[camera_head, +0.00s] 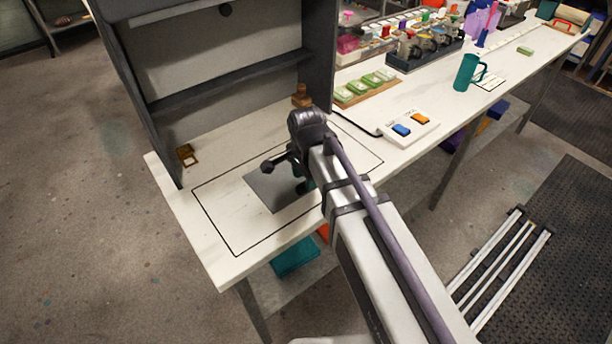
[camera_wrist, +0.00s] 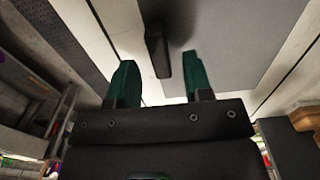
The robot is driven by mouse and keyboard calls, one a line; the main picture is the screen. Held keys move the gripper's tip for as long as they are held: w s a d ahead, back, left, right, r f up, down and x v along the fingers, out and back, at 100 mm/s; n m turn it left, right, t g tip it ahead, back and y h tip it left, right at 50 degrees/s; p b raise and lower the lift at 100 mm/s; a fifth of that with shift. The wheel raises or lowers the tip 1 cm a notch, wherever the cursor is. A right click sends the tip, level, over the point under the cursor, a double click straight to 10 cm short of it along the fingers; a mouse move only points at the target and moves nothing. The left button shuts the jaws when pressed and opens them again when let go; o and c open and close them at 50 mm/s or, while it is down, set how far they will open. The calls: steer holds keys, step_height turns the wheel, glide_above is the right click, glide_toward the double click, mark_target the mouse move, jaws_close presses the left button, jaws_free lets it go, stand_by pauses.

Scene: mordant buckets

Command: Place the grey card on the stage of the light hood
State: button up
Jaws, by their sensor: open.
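The grey card (camera_head: 266,195) lies flat inside the black outline on the white stage (camera_head: 224,217) of the dark grey light hood (camera_head: 146,95). My arm and gripper cover its right part. My gripper (camera_head: 302,187) is low over the card's right side. In the wrist view the gripper (camera_wrist: 160,78) is open, its two teal fingers apart. The card's grey surface (camera_wrist: 218,52) lies beyond them. A dark upright block (camera_wrist: 157,50), perhaps a grip on the card, shows between and beyond the fingertips. I cannot tell whether the fingers touch anything.
A small brown wooden piece (camera_head: 302,96) and a brass-coloured frame (camera_head: 187,155) stand by the hood's walls. A switch box (camera_head: 410,127) with blue and orange buttons, green-topped blocks (camera_head: 365,88) and a teal mug (camera_head: 467,72) are to the right. The stage's front left is clear.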

step_height(320, 180, up, 10)
steer(key=p, duration=0.8)
steer(key=s+d+f+n, duration=0.1)
steer(key=s+d+n, duration=0.7)
steer(key=d+n, duration=0.3)
steer(key=d+b, duration=0.1)
steer(key=d, duration=0.1)
steer(key=shift+s+d, duration=0.3)
steer(key=shift+s, duration=0.1)
